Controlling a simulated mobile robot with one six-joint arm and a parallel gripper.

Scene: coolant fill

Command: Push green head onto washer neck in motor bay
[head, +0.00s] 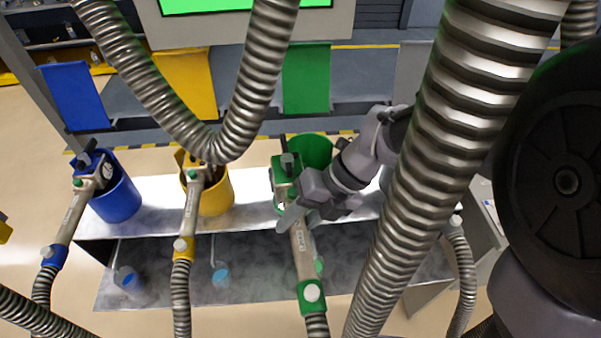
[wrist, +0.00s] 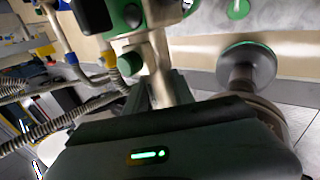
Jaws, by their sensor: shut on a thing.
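The green head (head: 304,250) is a metal nozzle body with green fittings, a green collar at its lower end and a hose below. My gripper (head: 297,209) is shut on its metal body, near its upper part. The head's upper end is in front of the green bucket (head: 312,150); I cannot tell whether they touch. In the wrist view the green head (wrist: 140,35) rises past my gripper (wrist: 165,95), with a round green knob near the jaws. I cannot make out the washer neck or the motor bay with certainty in either view.
A blue head (head: 76,215) and a yellow head (head: 188,220) stand at the blue bucket (head: 118,198) and yellow bucket (head: 217,194) to the left. A pale shelf (head: 150,190) holds the buckets. Thick ribbed hoses cross the head view. A green-rimmed round piece (wrist: 246,66) shows at right.

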